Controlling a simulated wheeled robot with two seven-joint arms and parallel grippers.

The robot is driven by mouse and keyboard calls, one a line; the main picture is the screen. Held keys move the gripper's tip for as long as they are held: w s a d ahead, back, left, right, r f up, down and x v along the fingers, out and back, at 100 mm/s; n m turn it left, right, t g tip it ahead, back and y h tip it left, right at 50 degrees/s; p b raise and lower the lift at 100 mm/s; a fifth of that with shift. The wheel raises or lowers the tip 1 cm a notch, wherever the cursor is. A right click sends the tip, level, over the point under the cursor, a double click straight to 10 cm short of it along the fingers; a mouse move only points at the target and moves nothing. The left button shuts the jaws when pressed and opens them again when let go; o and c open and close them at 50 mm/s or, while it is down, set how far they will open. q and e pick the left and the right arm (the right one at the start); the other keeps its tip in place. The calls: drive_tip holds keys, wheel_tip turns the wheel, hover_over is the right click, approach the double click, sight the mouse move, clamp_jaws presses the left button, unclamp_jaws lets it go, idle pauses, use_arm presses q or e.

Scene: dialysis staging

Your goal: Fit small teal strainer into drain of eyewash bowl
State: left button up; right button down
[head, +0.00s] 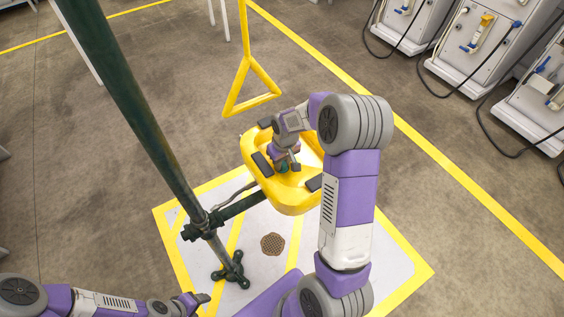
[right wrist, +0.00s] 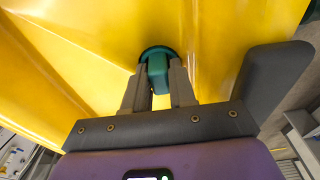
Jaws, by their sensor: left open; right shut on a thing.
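The yellow eyewash bowl (head: 293,204) is on an arm from the green post. My right gripper (head: 288,166) is down inside the bowl; it also shows in the right wrist view (right wrist: 158,72). It is shut on the small teal strainer (right wrist: 157,53), gripping its raised block, with the round rim just beyond the fingertips. The strainer shows as a small teal patch in the head view (head: 283,168). The drain is hidden, and I cannot tell whether the strainer sits in it. My left gripper (head: 203,299) is open and empty, low at the left, away from the bowl.
The green post (head: 150,120) rises left of the bowl. A yellow pull handle (head: 250,88) hangs behind it. A round floor drain (head: 272,244) lies in the yellow-bordered floor area. Dialysis machines (head: 470,45) with cables stand at the upper right.

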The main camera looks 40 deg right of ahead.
sight(284, 164)
drive_tip(key=shift+f, duration=0.1)
drive_tip(key=c, duration=0.9)
unclamp_jaws()
drive_tip(key=shift+w+r, duration=0.1)
drive_tip(key=shift+r, duration=0.35)
drive_tip(key=r+p, duration=0.1)
drive_tip(key=r, duration=0.2)
drive_tip(key=s+r+p, duration=0.1)
drive_tip(key=r, duration=0.3)
drive_tip(key=r+p, duration=0.2)
drive_tip(key=r, duration=0.2)
drive_tip(key=shift+s+a+r, duration=0.1)
drive_tip(key=shift+s+r, duration=0.05)
drive_tip(key=shift+s, duration=0.15)
